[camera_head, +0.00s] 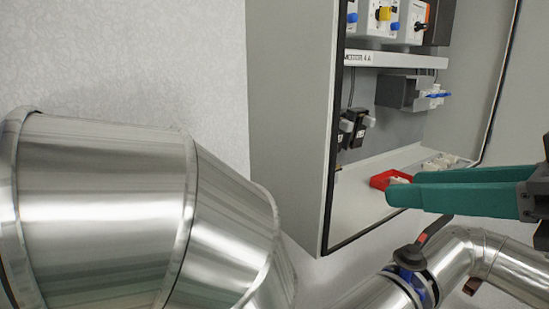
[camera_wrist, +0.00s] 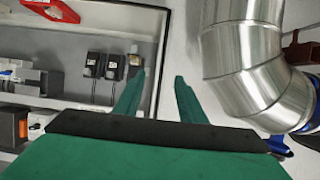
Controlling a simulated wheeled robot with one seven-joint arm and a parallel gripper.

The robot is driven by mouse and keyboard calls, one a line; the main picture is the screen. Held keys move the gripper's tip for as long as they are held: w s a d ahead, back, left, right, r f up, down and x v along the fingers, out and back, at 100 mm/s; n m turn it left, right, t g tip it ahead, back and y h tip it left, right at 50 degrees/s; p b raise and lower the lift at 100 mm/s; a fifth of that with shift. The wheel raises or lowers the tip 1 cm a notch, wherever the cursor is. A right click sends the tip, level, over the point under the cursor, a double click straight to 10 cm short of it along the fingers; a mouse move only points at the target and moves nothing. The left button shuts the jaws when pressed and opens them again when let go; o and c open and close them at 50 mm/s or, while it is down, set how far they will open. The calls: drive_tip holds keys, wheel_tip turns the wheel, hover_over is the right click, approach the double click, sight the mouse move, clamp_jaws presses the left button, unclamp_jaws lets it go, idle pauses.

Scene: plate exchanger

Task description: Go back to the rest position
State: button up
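My gripper (camera_head: 403,187) shows at the right of the head view, its long green fingers pointing left in front of the open cabinet's lower edge. In the wrist view my gripper (camera_wrist: 158,76) has its two fingers apart with nothing between them. The grey cabinet (camera_head: 290,110) stands open, and its floor and shelf are visible. A red tray-like piece (camera_head: 379,180) lies on the cabinet floor, partly hidden behind the fingertips. It also shows in the wrist view (camera_wrist: 62,12) at the top left, away from the fingers.
A large shiny metal pipe (camera_head: 110,210) fills the left foreground. Another bent pipe (camera_head: 460,255) with a blue and red valve (camera_head: 408,258) runs below my gripper. Dark devices (camera_head: 355,130) hang on the cabinet's back wall. The cabinet's black-edged rim (camera_head: 328,190) is close to the fingers.

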drive_tip(key=w+d+f+m+t+h, duration=0.2)
drive_tip(key=w+d+f+m+t, duration=0.75)
drive_tip(key=w+d+f, duration=0.55)
drive_tip(key=s+f+m+g+h, duration=0.2)
drive_tip(key=f+m+h, duration=0.35)
drive_tip(key=f, duration=1.05)
drive_tip(key=s+f+m+g+h, duration=0.1)
drive_tip(key=f+m+h, duration=0.4)
drive_tip(key=f, duration=1.2)
drive_tip(key=s+a+f+n+g+h, duration=0.1)
drive_tip(key=s+a+f+n+g, duration=0.2)
drive_tip(key=s+a+f, duration=0.95)
drive_tip(key=s+a+n+y, duration=0.6)
drive_tip(key=s+a+n, duration=0.4)
drive_tip(key=s+a, duration=0.9)
drive_tip(key=shift+s, duration=0.25)
